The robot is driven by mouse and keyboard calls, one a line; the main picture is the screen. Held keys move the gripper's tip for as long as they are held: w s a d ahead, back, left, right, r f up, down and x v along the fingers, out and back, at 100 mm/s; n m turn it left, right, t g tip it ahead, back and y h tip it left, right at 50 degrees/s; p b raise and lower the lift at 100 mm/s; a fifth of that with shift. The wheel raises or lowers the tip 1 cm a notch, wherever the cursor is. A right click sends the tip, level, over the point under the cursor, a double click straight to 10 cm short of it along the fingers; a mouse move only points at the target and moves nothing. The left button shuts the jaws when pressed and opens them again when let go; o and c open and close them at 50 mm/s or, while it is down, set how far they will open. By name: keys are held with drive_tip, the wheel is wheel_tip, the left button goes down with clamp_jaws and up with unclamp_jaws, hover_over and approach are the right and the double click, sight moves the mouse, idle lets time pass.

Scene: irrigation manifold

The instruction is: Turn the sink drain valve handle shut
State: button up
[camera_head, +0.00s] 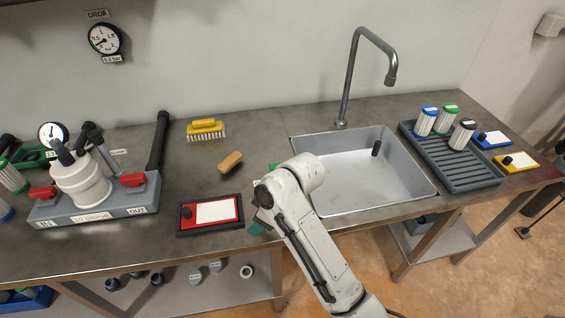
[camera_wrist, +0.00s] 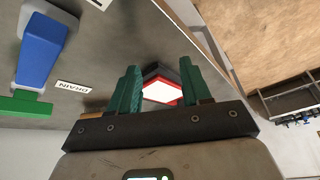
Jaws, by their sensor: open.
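A blue block-like part (camera_wrist: 42,48) on a grey base shows at the upper left of the wrist view, with a green bar (camera_wrist: 25,106) below it. A white DRAIN label (camera_wrist: 73,87) lies beside them on the counter; I take these parts to be the drain valve, but cannot tell which is its handle. My gripper (camera_wrist: 160,68) is open, its green fingers apart, empty and to the right of the label in that view. In the head view, my arm hides most of this spot; a small green patch (camera_head: 273,167) shows by the sink's left edge.
The sink (camera_head: 345,180) with its tall faucet (camera_head: 345,85) is right of my arm. A red tray (camera_head: 240,208) with a white card lies left of it and shows beyond my fingers in the wrist view (camera_wrist: 165,92). A ribbed drainer (camera_head: 420,150) and a filter housing (camera_head: 80,180) stand farther out.

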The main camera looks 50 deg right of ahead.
drive_tip(key=w+d+r+n+g, duration=0.1)
drive_tip(key=w+d+r+n, duration=0.15)
drive_tip(key=d, duration=0.45)
drive_tip(key=w+d+r+n, duration=0.2)
drive_tip(key=d+r, duration=0.2)
drive_tip(key=d, duration=0.3)
drive_tip(key=w+d+r+n+g, duration=0.1)
drive_tip(key=w+d+r+n, duration=0.2)
drive_tip(key=d, duration=0.5)
drive_tip(key=shift+m+y, duration=0.4)
drive_tip(key=shift+m, duration=0.15)
drive_tip(key=x, duration=1)
drive_tip(key=shift+w+a+r, duration=0.1)
drive_tip(key=shift+a+r, duration=0.05)
drive_tip(key=shift+a, duration=0.15)
clamp_jaws()
